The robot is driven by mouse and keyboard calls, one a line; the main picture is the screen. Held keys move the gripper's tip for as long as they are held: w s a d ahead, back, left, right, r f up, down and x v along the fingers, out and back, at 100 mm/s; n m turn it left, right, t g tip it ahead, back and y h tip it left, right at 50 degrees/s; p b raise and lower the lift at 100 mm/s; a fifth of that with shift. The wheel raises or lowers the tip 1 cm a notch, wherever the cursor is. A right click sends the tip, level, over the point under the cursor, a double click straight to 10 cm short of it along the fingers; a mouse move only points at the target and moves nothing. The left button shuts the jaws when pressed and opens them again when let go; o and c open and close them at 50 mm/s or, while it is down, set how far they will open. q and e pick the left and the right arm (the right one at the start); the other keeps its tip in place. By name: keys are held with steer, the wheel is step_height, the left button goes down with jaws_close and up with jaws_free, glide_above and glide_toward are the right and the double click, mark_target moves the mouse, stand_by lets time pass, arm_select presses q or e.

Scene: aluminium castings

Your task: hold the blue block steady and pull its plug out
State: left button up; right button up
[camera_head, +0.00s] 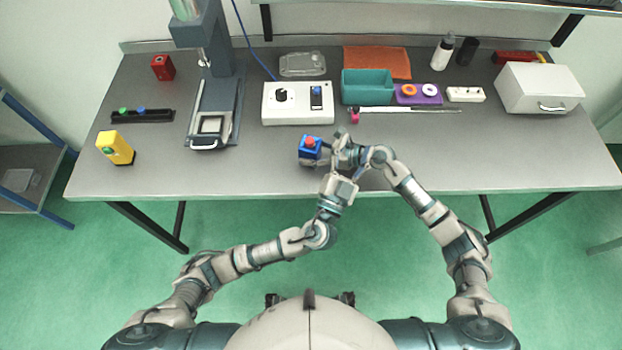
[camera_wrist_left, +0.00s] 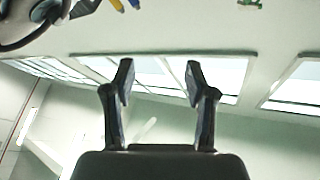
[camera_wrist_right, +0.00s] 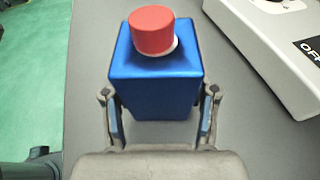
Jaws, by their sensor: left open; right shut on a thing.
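The blue block (camera_head: 310,156) stands on the grey table near its front edge, with the red plug (camera_head: 310,142) seated in its top. In the right wrist view the blue block (camera_wrist_right: 153,88) is between the fingers of my right gripper (camera_wrist_right: 160,118), which is shut on its sides. The round red plug (camera_wrist_right: 152,31) shows a thin white rim under it. My left gripper (camera_head: 354,163) is just right of the block, close to my right wrist. In the left wrist view my left gripper (camera_wrist_left: 158,80) is open and empty, facing the wall and windows.
A white control box (camera_head: 297,103) stands behind the block, with a teal bin (camera_head: 367,88) and purple tray (camera_head: 431,99) to its right. A press (camera_head: 212,95) and a yellow block (camera_head: 116,148) are on the left. The table's front right is clear.

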mark_target(310, 144)
arm_select(q)
steer(key=s+a+f+n+g+y, duration=0.3)
steer(key=a+f+n+y, duration=0.6)
steer(key=a+n+y, duration=0.1)
steer(key=shift+n, duration=0.3)
steer(key=w, duration=0.4)
steer(key=w+f, duration=0.1)
steer(key=w, duration=0.7)
steer(key=shift+f, duration=0.15)
jaws_close()
